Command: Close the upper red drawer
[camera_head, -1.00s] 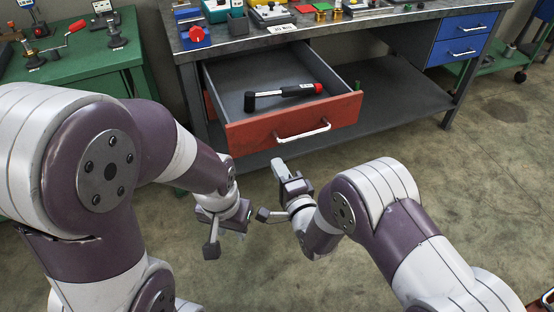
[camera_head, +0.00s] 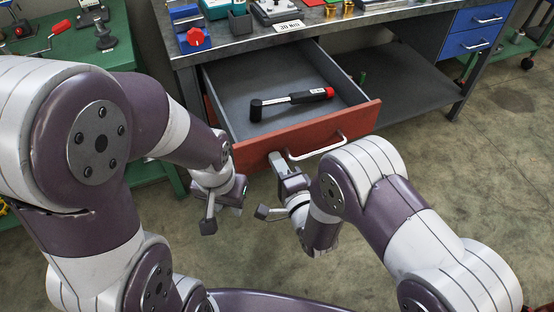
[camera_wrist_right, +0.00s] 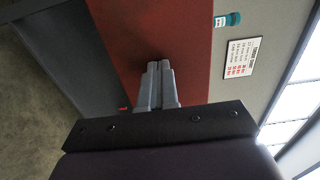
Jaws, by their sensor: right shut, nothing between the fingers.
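The upper red drawer (camera_head: 362,118) stands pulled out below the workbench, with a silver handle (camera_head: 318,148) on its front. A black and red hammer (camera_head: 290,101) lies inside it. My right gripper (camera_head: 277,160) is shut and empty, its fingertips at the drawer front, left of the handle. In the right wrist view the shut fingers (camera_wrist_right: 158,68) point at the red front (camera_wrist_right: 185,30); whether they touch it I cannot tell. My left gripper (camera_head: 212,205) hangs left of the right one, below the drawer's left corner; its finger opening is unclear.
The grey workbench (camera_head: 250,47) carries several tools and parts. Blue drawers (camera_head: 470,42) are at its right end, and a lower shelf (camera_head: 410,88) runs underneath. A green table (camera_head: 60,72) stands at the left. The floor at the right (camera_head: 490,170) is clear.

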